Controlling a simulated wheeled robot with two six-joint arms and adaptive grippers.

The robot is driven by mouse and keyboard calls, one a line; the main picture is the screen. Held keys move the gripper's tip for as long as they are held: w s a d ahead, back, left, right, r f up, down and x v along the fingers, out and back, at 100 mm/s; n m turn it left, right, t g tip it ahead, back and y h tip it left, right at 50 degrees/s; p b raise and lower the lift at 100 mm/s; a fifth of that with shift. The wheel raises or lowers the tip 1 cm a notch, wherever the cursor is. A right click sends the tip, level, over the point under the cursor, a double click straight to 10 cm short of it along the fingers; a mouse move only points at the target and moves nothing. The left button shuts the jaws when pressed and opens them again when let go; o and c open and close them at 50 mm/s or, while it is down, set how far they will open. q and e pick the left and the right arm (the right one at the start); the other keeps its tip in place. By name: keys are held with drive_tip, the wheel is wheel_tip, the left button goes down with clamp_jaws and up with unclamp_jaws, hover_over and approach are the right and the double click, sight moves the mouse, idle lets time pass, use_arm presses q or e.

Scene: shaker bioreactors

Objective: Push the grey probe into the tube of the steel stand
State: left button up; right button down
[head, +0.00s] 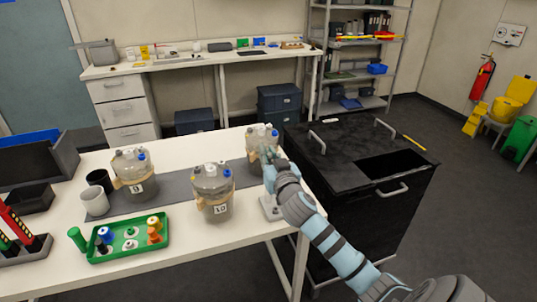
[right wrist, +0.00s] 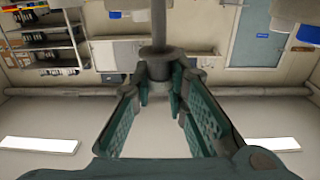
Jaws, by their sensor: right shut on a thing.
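My right gripper (head: 270,157) is at the right end of the white table, in front of the rear vessel. In the right wrist view its fingers (right wrist: 160,85) close on the grey probe (right wrist: 158,54), a thin rod with a wider collar. The rod runs to the top edge of that view. In the head view the probe is hidden by the gripper and arm. The light base of the steel stand (head: 268,208) shows just below my gripper; its tube is mostly hidden, so I cannot tell whether the probe touches it. My left gripper is out of view.
Clear vessels stand close by: one in front (head: 213,205), one at left (head: 136,185) and one behind the gripper (head: 259,140). A green tray (head: 103,256) with coloured caps lies at left front. A black cart (head: 345,150) stands right of the table.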

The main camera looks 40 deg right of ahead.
drive_tip(key=shift+f+b, duration=2.45)
drive_tip(key=shift+f, duration=0.2)
idle(2.3)
drive_tip(key=c, duration=1.5)
unclamp_jaws()
drive_tip(key=v, duration=1.2)
